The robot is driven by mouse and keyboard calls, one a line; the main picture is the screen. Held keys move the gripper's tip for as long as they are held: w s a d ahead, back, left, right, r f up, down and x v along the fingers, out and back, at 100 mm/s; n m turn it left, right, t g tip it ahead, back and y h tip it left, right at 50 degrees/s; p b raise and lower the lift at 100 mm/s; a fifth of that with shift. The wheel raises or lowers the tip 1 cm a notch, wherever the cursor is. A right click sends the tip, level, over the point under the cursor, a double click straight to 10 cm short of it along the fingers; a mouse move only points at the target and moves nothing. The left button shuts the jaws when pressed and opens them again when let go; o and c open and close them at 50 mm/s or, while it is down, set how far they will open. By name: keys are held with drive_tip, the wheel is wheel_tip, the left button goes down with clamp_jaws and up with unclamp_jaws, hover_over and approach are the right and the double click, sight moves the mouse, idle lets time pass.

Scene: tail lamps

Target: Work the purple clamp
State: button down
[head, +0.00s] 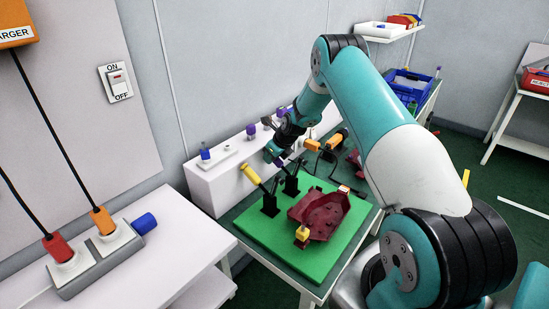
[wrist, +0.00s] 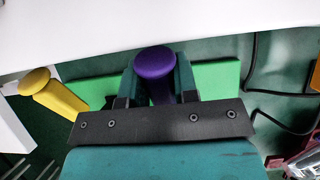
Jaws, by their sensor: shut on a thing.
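The purple clamp's handle (wrist: 155,64) stands between my gripper's two fingers in the wrist view, its round top toward the camera. My gripper (wrist: 157,82) is shut on this handle. In the head view my gripper (head: 275,152) is low over the back of the green board, and it mostly hides the purple handle. A black clamp base (head: 291,184) stands just below it. The yellow-handled clamp (head: 252,174) stands to the left, its handle tilted up, and also shows in the wrist view (wrist: 55,92).
A white box (head: 222,180) with knobs stands behind the board. Orange-handled tools and black cables lie to the right.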

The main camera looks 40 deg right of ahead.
idle(0.3)
drive_tip(key=c, duration=0.9)
unclamp_jaws()
drive_tip(key=shift+f, duration=0.1)
drive_tip(key=b+v, duration=0.2)
drive_tip(key=v, duration=1.5)
drive_tip(key=shift+s+r+b, duration=0.15)
drive_tip(key=shift+r+b, duration=0.05)
drive_tip(key=shift+b, duration=0.2)
